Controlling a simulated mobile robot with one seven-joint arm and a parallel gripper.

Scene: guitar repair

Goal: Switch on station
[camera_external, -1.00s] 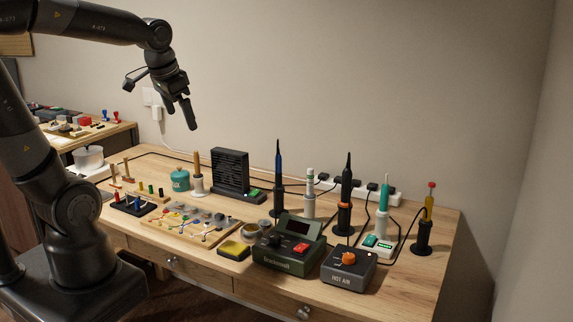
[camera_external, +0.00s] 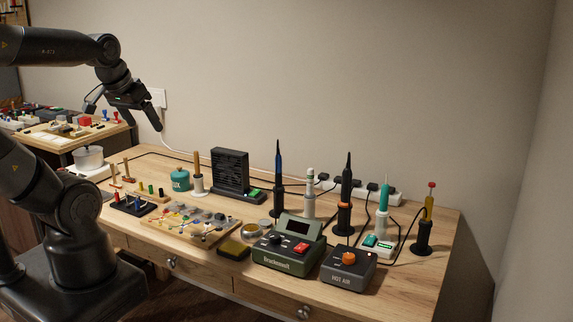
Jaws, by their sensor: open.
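The green station (camera_external: 289,246) stands at the front of the wooden workbench. It has a dark display (camera_external: 300,228), a black knob and a red rocker switch (camera_external: 300,247) on its front panel. The display looks blank; I cannot tell the rocker's position. A smaller grey hot air unit (camera_external: 347,270) with an orange knob stands to its right. My gripper (camera_external: 154,112) is open and empty, in the air over the left back of the bench near the wall outlet. It is far to the left of both units and higher than them.
Several upright irons stand in holders behind the units, with cables to a white power strip (camera_external: 372,195). A black slatted box (camera_external: 231,172), a teal jar (camera_external: 180,180) and a wooden parts board (camera_external: 188,224) are to the left. A sponge tray (camera_external: 233,250) sits beside the green station.

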